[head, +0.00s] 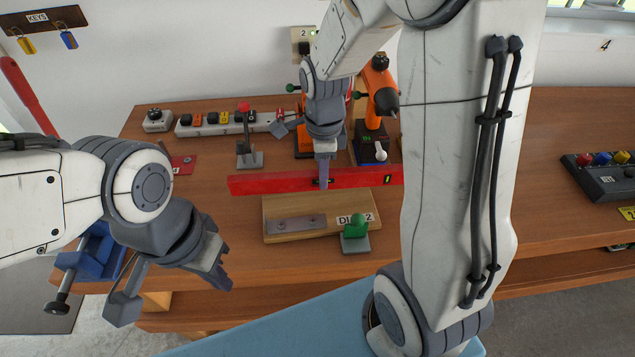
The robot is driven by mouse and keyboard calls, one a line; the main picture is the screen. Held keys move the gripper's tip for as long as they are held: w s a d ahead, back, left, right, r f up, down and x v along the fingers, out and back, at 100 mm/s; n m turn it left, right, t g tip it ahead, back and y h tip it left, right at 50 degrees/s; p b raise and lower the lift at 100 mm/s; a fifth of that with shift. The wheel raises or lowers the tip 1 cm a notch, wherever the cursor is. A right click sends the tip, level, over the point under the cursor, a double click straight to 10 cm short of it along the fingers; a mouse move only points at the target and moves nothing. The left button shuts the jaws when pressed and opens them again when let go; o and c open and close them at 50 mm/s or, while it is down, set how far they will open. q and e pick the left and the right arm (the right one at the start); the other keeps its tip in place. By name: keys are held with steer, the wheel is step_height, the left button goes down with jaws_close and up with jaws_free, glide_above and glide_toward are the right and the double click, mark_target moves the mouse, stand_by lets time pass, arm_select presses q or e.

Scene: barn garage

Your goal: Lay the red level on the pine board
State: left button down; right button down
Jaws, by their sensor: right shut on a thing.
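The red level (268,182) is a long red bar lying level across the middle of the head view. My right gripper (322,178) is shut on the middle of it from above. The pine board (330,219) lies on the workbench just below and in front of the level in the picture. The level covers the board's back edge, and I cannot tell whether they touch. My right arm hides what is beyond the level's right end. My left gripper (174,290) is open and empty at the bench's front left.
A grey metal plate (296,225) lies on the board, and a green-knobbed block (355,235) stands at its front right. A power strip (225,122), a small switch stand (248,155) and an orange drill (377,88) are behind. A blue vise (92,255) is at the left edge.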

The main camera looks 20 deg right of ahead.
mark_target(318, 186)
steer(key=shift+w+a+f, duration=0.2)
steer(key=shift+a, duration=0.1)
steer(key=shift+f, duration=0.3)
steer(key=shift+a+f, duration=0.1)
steer(key=shift+f, duration=1.7)
steer(key=shift+f, duration=0.2)
steer(key=c, duration=0.7)
jaws_free()
steer(key=shift+r, duration=0.15)
